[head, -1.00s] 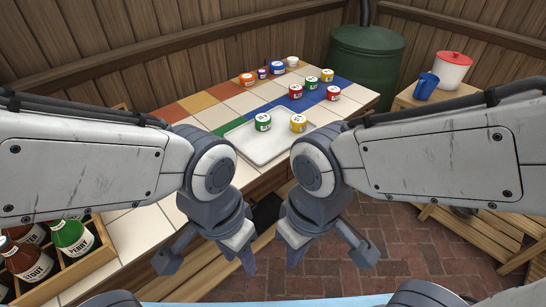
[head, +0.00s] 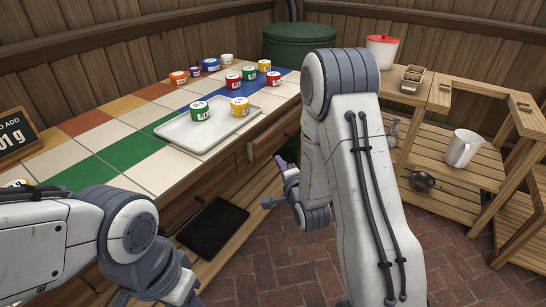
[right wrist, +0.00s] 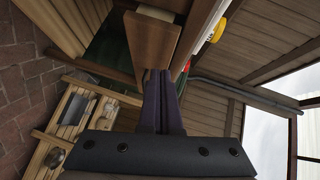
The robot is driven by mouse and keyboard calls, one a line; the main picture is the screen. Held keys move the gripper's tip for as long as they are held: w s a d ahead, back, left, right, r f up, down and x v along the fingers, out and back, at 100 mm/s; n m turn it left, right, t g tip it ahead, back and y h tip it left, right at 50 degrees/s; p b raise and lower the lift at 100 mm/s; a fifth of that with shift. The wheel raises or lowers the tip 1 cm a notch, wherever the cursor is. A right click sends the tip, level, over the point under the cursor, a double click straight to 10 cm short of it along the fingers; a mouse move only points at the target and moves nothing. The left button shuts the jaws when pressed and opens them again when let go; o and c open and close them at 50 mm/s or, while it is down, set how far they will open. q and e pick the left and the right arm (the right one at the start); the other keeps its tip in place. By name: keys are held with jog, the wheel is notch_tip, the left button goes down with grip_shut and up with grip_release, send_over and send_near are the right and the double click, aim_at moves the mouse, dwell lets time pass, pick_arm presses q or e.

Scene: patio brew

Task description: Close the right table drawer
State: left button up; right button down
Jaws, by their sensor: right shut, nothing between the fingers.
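The right table drawer (head: 276,138) is at the right end of the tiled table's front and seems to stand out a little. My right gripper (head: 280,184) is beside it, partly hidden by my own arm. In the right wrist view its fingers (right wrist: 160,76) are together and empty. Their tips are at the edge of a brown wooden panel (right wrist: 150,42), which looks like the drawer front with a pale knob (right wrist: 156,13). I cannot tell whether they touch. My left gripper (head: 150,294) is low at the bottom edge, its fingertips cut off.
The tiled table (head: 140,172) carries a white tray (head: 180,138) with two jars, and several more jars behind. A flat black slab (head: 212,228) lies low below the table front. Brick floor lies between.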

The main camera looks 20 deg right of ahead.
jog(key=w+d+m, duration=0.1)
jog(key=w, duration=0.2)
jog(key=w+d+f+m+t+h+b, duration=0.1)
jog(key=w, duration=0.3)
jog(key=w+d+b, duration=0.1)
jog(key=w, duration=0.3)
jog(key=shift+w+d+f+m+t, duration=0.1)
jog(key=shift+w+f+m+t, duration=0.1)
jog(key=shift+m+t, duration=0.2)
pick_arm(q)
jog(key=shift+f, duration=1.7)
pick_arm(e)
jog(key=shift+w+a, duration=0.3)
jog(key=shift+w, duration=0.1)
